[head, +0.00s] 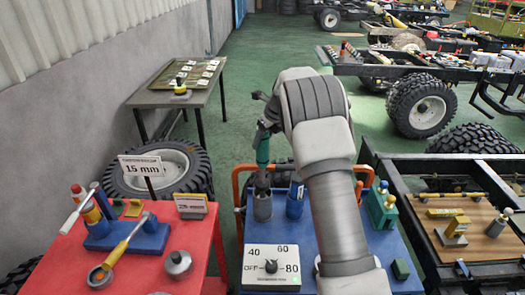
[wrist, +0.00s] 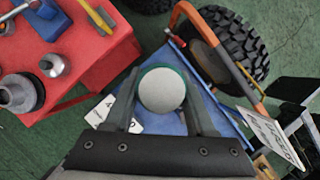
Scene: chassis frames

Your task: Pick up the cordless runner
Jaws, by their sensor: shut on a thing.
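The likely cordless runner (head: 262,150) is an upright teal tool with a darker grey lower part, above the left side of the blue cart. In the wrist view its round pale grey end with a teal rim (wrist: 162,90) sits between my two fingers. My gripper (wrist: 160,76) is shut on it. In the head view, my dark gripper (head: 266,122) shows at the tool's upper end, partly hidden by my arm. A grey cup-like piece (head: 262,207) is directly below the tool; I cannot tell whether they touch.
The blue cart (head: 325,240) carries a blue cylinder (head: 295,202), a white dial panel (head: 271,267) and green blocks (head: 381,207). An orange rail (head: 238,190) edges it. The red table (head: 50,262) with tools is left; a black frame (head: 412,222) is right. Green floor lies behind.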

